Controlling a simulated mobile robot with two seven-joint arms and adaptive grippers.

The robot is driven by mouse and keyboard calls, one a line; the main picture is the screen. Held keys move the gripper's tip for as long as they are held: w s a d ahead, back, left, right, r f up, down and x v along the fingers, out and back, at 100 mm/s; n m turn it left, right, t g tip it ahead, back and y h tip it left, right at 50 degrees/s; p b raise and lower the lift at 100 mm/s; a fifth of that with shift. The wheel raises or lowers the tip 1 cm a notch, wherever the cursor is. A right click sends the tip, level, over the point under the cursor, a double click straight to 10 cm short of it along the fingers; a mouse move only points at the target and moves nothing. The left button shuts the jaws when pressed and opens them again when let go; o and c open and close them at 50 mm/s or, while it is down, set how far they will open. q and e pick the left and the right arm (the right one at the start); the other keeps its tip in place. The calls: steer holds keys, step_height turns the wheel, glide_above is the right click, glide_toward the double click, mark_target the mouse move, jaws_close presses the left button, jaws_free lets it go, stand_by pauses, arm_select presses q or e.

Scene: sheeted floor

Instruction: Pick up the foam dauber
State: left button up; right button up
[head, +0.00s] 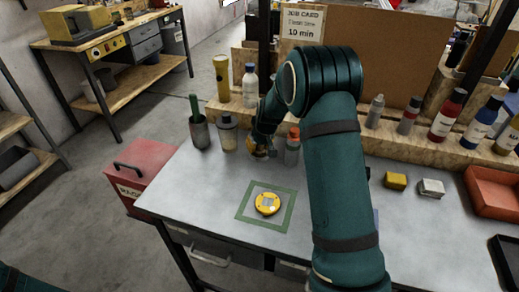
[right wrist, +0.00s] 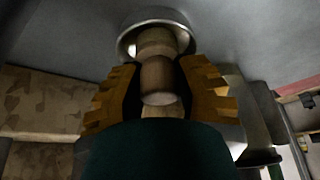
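The foam dauber shows in the right wrist view as a rounded wooden handle (right wrist: 158,80) standing in a round metal cup (right wrist: 128,42). Its foam end is hidden in the cup. My right gripper (right wrist: 160,65) has its two orange-brown fingers on either side of the handle, with narrow dark gaps beside it; no firm contact shows. In the head view my right gripper (head: 262,152) is low over the back of the grey table, and it hides most of the dauber there. My left gripper is out of the head view.
An orange-capped bottle (head: 292,148) stands close right of the gripper; a jar (head: 228,133) and a cup with a green handle (head: 199,133) stand left. A yellow round device (head: 267,204) lies in a green square (head: 246,214). The table's front left is clear.

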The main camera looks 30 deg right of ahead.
jaws_close()
step_height(320, 180, up, 10)
steer(key=shift+p, duration=1.15)
steer(key=shift+o, duration=1.7)
jaws_free()
steer(key=c, duration=0.3)
steer(key=shift+f, duration=0.1)
steer(key=shift+c, duration=0.2)
